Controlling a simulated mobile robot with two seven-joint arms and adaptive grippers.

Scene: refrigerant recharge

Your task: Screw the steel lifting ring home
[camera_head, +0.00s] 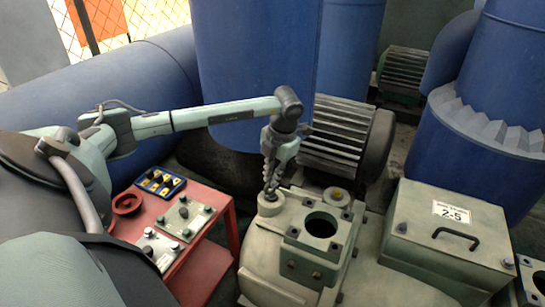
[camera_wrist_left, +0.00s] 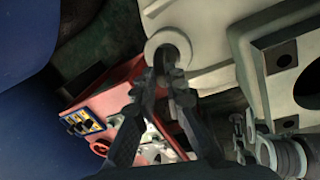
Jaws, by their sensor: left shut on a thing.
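The ring itself is hidden by the fingers in the head view and too dark to make out in the wrist view. In the left wrist view the fingertips (camera_wrist_left: 172,62) meet over the middle of the boss (camera_wrist_left: 154,42). I cannot tell how deep the ring sits.
A raised square flange with a dark round opening (camera_head: 321,225) stands just right of the boss. A red cart (camera_head: 222,248) at left carries a blue tray (camera_head: 160,183), a red ring-shaped holder (camera_head: 127,202) and green panels. A ribbed motor (camera_head: 335,140) and blue tanks (camera_head: 255,60) stand behind.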

